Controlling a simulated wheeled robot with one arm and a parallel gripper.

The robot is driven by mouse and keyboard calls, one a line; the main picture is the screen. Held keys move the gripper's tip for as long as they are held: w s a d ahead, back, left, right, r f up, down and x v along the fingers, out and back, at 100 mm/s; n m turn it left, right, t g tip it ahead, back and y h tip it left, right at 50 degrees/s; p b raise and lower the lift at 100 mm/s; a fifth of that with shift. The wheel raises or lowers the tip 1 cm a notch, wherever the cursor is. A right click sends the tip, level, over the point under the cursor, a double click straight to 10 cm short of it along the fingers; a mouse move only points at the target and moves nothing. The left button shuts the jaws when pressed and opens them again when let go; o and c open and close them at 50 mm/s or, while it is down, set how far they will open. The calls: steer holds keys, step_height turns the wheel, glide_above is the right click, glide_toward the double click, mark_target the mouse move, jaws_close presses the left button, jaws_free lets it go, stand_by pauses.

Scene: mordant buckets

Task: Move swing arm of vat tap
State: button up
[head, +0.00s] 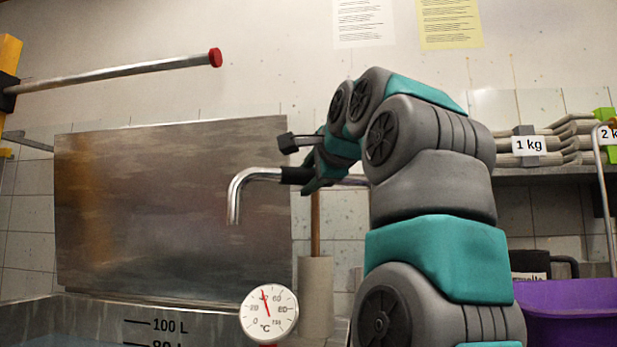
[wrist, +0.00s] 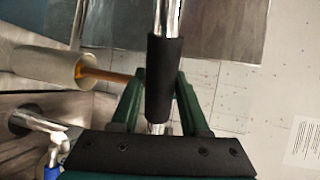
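The swing arm of the vat tap (head: 240,190) is a chrome tube with a down-bent spout, left of my gripper in the head view. Its black sleeve (wrist: 166,80) runs between my fingers in the wrist view. My gripper (wrist: 161,85) has one dark green finger on each side of the sleeve, with both tips against its edges, and looks shut on it. In the head view my gripper (head: 311,177) is at the sleeve's right part. The vat (head: 60,312) shows a 100 L mark below the spout. The tap's base is hidden behind my arm.
A dial thermometer (head: 268,314) stands at the vat's front. A steel panel (head: 170,210) rises behind the spout. A red-capped pipe (head: 120,75) juts in from the upper left. A purple bucket (head: 570,310) is at the right. A grey cylinder with a wooden handle (head: 315,300) stands behind.

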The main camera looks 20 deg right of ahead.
jaws_close()
steer(key=shift+f, duration=0.1)
stand_by(0.9)
